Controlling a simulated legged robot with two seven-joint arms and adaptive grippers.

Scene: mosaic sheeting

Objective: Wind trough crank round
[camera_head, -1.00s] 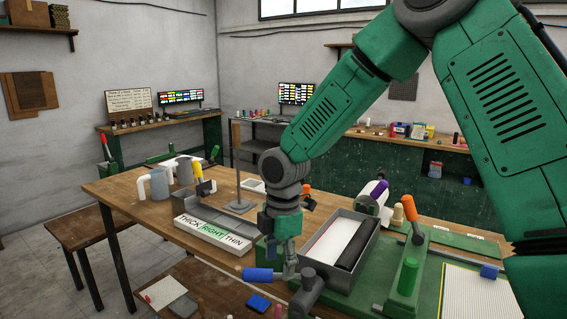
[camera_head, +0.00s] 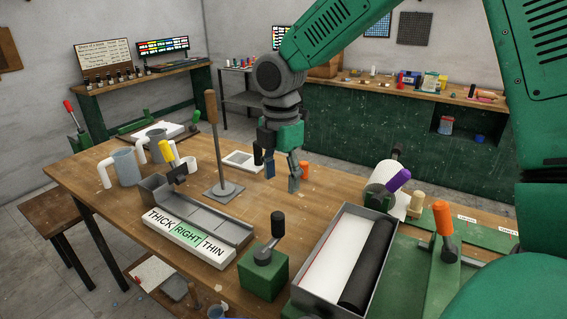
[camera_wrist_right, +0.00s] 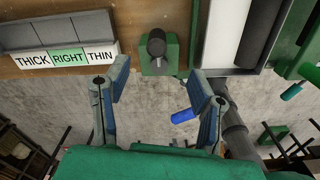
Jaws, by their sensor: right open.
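The grey trough (camera_head: 310,270) with a white sheet and black roller (camera_head: 366,265) lies on the bench at lower right. In the right wrist view, a blue crank handle (camera_wrist_right: 183,116) shows below the bench edge, beside a dark grey shaft (camera_wrist_right: 236,128) near the trough's end. A green block (camera_head: 263,275) left of the trough bears a small crank with a black grip (camera_head: 277,223). My right gripper (camera_head: 282,178) is open and empty, pointing down above the bench. Its spread fingers show in the wrist view (camera_wrist_right: 158,112), apart from the blue handle. My left gripper is not in view.
A grey channel with a THICK/RIGHT/THIN panel (camera_head: 185,240) lies left of the green block. A wooden-handled upright rod (camera_head: 212,140) stands behind it. A white roll (camera_head: 385,182) and an orange-gripped lever (camera_head: 442,218) are at right. Mugs (camera_head: 125,166) stand at far left.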

